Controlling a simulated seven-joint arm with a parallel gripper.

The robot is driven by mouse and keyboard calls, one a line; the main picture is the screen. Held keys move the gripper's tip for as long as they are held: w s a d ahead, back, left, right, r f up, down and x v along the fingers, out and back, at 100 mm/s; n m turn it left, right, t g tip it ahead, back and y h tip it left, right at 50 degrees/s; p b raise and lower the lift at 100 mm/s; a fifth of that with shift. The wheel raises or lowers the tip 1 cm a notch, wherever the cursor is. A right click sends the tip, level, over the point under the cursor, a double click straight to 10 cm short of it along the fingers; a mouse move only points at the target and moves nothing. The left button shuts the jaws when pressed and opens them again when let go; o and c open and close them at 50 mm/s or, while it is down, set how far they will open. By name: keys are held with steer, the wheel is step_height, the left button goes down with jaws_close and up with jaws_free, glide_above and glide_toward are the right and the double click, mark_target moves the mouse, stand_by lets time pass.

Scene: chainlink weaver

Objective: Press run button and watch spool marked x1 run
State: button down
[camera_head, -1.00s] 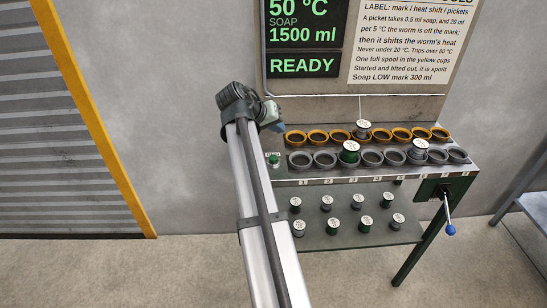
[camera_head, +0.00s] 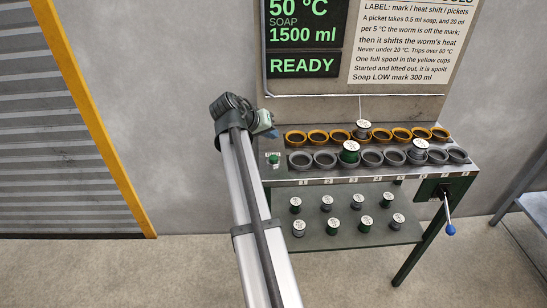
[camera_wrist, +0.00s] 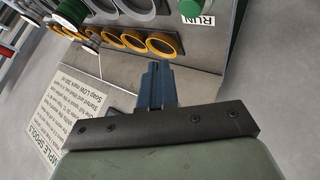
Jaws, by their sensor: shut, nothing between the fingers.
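The green run button (camera_head: 274,159) is on the left end of the bench top. In the wrist view the green button (camera_wrist: 190,8) sits at the top edge beside a RUN label. My gripper (camera_head: 274,132) is shut and empty, above the button and apart from it. Its blue fingers (camera_wrist: 158,75) are together in the wrist view. A spool (camera_head: 362,129) stands in a yellow cup. A green spool (camera_head: 350,152) and a grey spool (camera_head: 418,150) stand in the grey cup row. Their marks are too small to read, so I cannot tell which is x1.
The display (camera_head: 303,40) reads 50 °C, soap 1500 ml, READY. A rules sign (camera_head: 410,45) hangs beside it. Several spools stand on the lower shelf (camera_head: 345,240). A blue-knobbed lever (camera_head: 449,229) hangs at the bench's right. An orange-edged shutter (camera_head: 70,130) is at left.

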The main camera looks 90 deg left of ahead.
mark_target(271, 158)
steer(key=shift+f, duration=2.75)
steer(key=shift+f, duration=0.2)
steer(key=shift+f, duration=0.25)
